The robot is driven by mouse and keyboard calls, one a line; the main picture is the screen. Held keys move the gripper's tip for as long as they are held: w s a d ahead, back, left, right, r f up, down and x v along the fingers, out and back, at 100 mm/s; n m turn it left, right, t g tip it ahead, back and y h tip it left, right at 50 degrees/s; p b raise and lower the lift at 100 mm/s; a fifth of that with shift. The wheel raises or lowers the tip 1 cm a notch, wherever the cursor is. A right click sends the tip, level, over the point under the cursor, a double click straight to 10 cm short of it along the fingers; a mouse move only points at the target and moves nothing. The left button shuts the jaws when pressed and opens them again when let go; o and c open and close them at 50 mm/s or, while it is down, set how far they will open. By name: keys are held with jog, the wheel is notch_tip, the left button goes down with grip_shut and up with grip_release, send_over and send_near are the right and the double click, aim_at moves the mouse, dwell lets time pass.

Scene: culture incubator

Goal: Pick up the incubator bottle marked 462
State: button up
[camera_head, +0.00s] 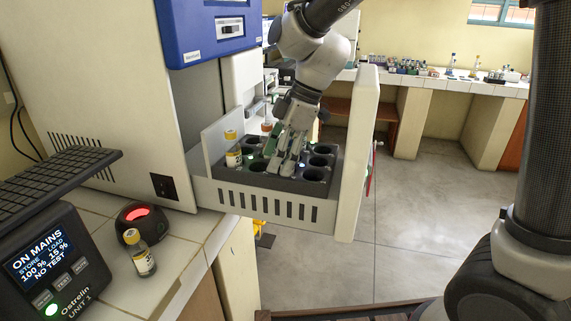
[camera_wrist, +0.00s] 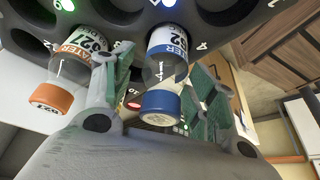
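My gripper (camera_head: 287,168) reaches down into the rack (camera_head: 262,181) of the pulled-out incubator drawer. In the wrist view, a clear bottle with a blue cap (camera_wrist: 163,88) stands in a rack hole between my two green-padded fingers (camera_wrist: 163,92). Its label is partly turned away; I read a number ending in 2, not the whole of it. The fingers are open, with a gap showing beside the bottle. A bottle with an orange cap (camera_wrist: 67,72) stands left of the left finger. In the head view, my gripper hides the blue-capped bottle.
A yellow-capped bottle (camera_head: 233,152) stands at the rack's left. The drawer front (camera_head: 357,150) rises right of my gripper. Another bottle (camera_head: 139,253) stands on the tiled counter near a black device with a red light (camera_head: 146,216) and a power unit (camera_head: 50,265).

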jog(key=c, duration=0.9)
jog(key=shift+r, duration=0.15)
